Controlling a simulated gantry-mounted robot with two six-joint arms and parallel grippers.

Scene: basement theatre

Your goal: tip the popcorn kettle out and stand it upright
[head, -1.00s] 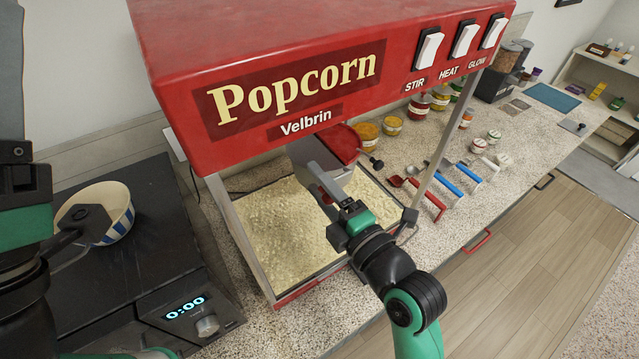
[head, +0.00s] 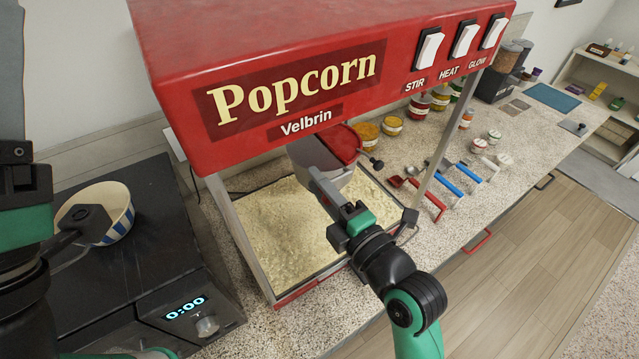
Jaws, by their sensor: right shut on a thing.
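The popcorn kettle (head: 318,161) is a grey pot with a red lid (head: 342,145), hanging under the red top of the popcorn machine (head: 340,40). It looks close to upright, though its upper part is hidden by the machine's top. My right gripper (head: 322,188) is at the kettle's front, shut on its handle; the handle itself is mostly hidden by the fingers. Pale popcorn (head: 275,225) covers the machine's floor below. My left gripper (head: 84,222) is at the left, in front of the bowl; its jaws are not clear.
A striped bowl (head: 118,215) stands on a black appliance (head: 150,255) at left. Jars (head: 392,125) and scoops with red (head: 428,200) and blue handles (head: 450,186) lie on the speckled counter (head: 530,130) at right. The machine's front posts flank the kettle.

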